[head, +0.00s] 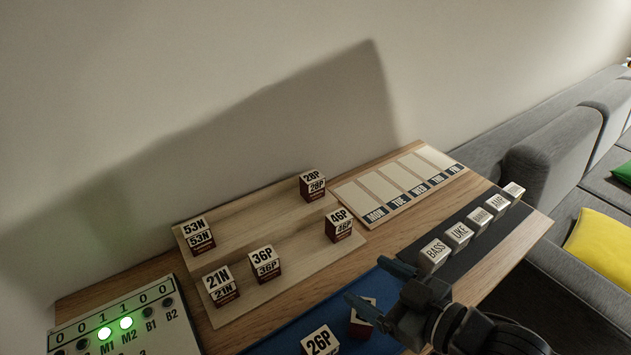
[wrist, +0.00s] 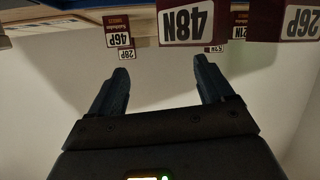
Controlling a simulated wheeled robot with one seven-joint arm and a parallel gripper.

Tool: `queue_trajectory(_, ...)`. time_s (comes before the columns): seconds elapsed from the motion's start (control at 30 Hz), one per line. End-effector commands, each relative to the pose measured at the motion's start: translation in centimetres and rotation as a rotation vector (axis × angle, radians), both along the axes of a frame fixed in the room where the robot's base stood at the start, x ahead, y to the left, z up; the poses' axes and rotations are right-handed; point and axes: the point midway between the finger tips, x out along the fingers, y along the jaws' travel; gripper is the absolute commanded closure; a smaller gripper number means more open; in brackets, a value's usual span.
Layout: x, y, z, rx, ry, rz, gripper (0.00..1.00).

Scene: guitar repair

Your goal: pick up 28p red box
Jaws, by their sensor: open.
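The 28P box (head: 312,186) is dark red with white labels on its top and front. It stands at the back right of the light wooden board (head: 290,225), against the wall side. In the wrist view, which looks upside down, the 28P box (wrist: 127,54) shows small, beyond the 46P box. My gripper (head: 378,287) is open and empty at the front right, above the blue mat and well apart from the 28P box. In the wrist view its two blue fingers (wrist: 163,72) are spread with nothing between them.
The 46P box (head: 339,225) stands in front of the 28P box. The 36P (head: 265,264), 21N (head: 220,287) and 53N (head: 199,235) boxes stand further left. A 26P box (head: 319,342) and the 48N box (wrist: 187,22) are nearer me. A weekday board (head: 400,185) lies right.

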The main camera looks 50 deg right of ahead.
Motion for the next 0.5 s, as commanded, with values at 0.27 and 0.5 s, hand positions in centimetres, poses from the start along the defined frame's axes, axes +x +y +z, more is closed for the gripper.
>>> queue_trajectory(0.27,3.7,-2.5,0.2,-0.002,0.006,-0.041,0.19)
queue_trajectory(0.5,10.5,-6.8,1.0,0.028,0.017,-0.121,0.19)
